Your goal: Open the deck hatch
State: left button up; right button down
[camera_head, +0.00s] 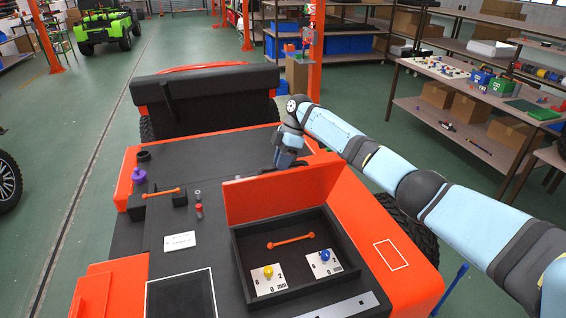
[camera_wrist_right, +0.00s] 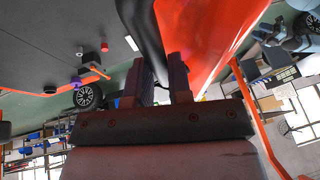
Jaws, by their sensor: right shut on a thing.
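The deck hatch (camera_head: 270,192) is an orange panel standing raised at the back edge of an open black compartment (camera_head: 240,262) in the cart's deck. My right gripper (camera_head: 284,166) is at the hatch's upper edge, coming from behind it; its fingertips are partly hidden there. In the right wrist view, the fingers (camera_wrist_right: 161,84) close on the edge of the hatch (camera_wrist_right: 190,35), which shows one dark and one orange face. Inside the compartment are an orange bar handle (camera_head: 291,241), a yellow knob (camera_head: 268,271) and a blue knob (camera_head: 325,256). My left gripper is not in view.
A black seat back (camera_head: 205,95) stands behind. A shelf of parts (camera_head: 470,90) is at right.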

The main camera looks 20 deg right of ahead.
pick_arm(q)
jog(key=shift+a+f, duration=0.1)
pick_arm(e)
jog(key=shift+s+f, duration=0.15)
jog(key=shift+f, duration=0.4)
jog(key=c, duration=1.3)
grip_release()
jog(key=shift+f, duration=0.1)
jog(key=shift+o, duration=1.2)
jog(key=shift+w+f, duration=0.15)
jog(key=shift+w, duration=0.25)
jog(key=shift+r, duration=0.35)
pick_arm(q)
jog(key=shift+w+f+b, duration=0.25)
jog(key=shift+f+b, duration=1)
pick_arm(e)
jog(key=v, duration=1.3)
jog(key=shift+d+r, duration=0.15)
jog(key=shift+r, duration=0.2)
